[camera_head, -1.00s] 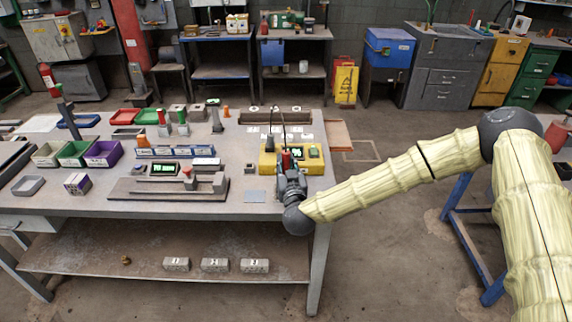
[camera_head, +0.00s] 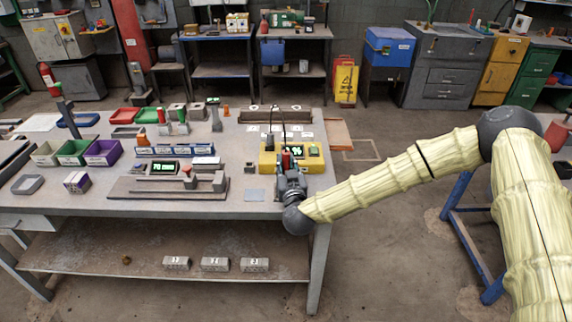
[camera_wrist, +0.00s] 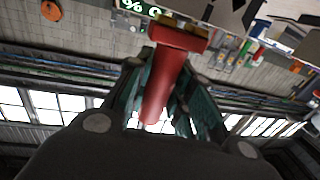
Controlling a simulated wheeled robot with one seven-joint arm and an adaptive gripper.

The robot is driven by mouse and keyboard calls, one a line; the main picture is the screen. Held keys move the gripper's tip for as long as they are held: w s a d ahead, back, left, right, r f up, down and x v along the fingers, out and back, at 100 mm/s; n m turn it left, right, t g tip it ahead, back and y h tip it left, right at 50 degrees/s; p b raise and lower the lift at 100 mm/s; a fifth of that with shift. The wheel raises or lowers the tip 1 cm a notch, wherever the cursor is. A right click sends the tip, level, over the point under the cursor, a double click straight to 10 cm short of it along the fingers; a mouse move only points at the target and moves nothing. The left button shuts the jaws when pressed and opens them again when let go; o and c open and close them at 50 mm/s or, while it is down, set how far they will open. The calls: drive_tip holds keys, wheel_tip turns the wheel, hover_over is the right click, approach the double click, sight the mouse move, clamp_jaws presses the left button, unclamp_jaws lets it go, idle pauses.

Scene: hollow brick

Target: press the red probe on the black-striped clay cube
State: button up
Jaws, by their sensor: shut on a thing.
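My gripper (camera_head: 288,171) is at the right front of the workbench, in front of the yellow instrument (camera_head: 267,161). It is shut on the red probe (camera_wrist: 168,85), which shows between the fingers in the wrist view and has a wide red head at its upper end. The probe shows as a small red top (camera_head: 286,159) in the head view. The instrument has a lit green display (camera_head: 314,150); part of a display with a percent sign shows in the wrist view. I cannot make out the black-striped clay cube for certain; a dark-striped block (camera_head: 77,182) sits at the left front.
A grey slide gauge (camera_head: 165,188) with a lit display lies left of my gripper. A flat grey-blue plate (camera_head: 254,195) and a small dark block (camera_head: 249,168) lie between them. Green (camera_head: 73,152) and purple (camera_head: 103,152) bins stand at the left.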

sight(286, 152)
drive_tip(key=shift+f, duration=0.25)
idle(0.7)
drive_tip(key=shift+r+p, duration=1.8)
drive_tip(key=shift+r, duration=1.75)
